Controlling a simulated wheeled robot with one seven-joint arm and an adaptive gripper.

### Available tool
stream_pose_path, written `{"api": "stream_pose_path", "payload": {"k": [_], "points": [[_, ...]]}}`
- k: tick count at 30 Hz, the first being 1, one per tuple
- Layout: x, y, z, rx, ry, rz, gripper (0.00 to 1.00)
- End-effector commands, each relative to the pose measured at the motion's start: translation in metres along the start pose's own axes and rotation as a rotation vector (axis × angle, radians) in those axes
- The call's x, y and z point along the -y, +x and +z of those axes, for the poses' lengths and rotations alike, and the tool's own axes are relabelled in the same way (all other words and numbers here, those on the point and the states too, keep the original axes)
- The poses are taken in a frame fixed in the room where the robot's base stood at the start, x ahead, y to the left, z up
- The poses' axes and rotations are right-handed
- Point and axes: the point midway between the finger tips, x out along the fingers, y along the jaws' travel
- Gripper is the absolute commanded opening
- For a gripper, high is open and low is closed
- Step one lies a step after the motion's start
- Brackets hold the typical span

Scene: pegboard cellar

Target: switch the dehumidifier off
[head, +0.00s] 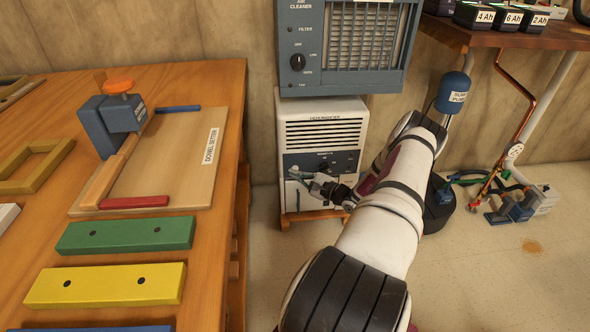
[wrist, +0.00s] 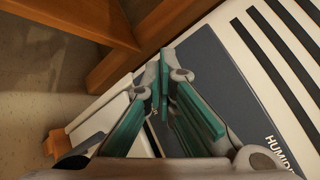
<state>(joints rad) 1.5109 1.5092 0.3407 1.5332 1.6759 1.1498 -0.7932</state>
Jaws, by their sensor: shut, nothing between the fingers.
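The dehumidifier (head: 322,133) is a white box with a slatted grille and a dark control panel. It stands low, under the blue air cleaner. Its dark panel (wrist: 206,70) and part of its lettering also show in the wrist view. My gripper (head: 296,174) is at the front of the dehumidifier, by the lower left of the panel. In the wrist view my gripper (wrist: 163,85) has its teal fingers together with nothing between them. The fingers cover part of the panel, and I cannot tell whether they touch it.
The air cleaner (head: 297,62) with its own knob is just above. A wooden workbench (head: 232,90) stands close on the left. A sump pump (head: 453,92) and pipes are to the right. Open floor (head: 480,270) lies at the lower right.

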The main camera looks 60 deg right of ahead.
Motion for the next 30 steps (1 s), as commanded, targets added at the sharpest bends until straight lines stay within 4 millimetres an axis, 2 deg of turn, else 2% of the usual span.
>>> {"api": "stream_pose_path", "payload": {"k": [21,30], "points": [[-0.027,-0.038,0.029,0.000,0.001,0.000,0.00],[-0.029,-0.042,0.032,0.000,0.000,0.000,0.00]]}}
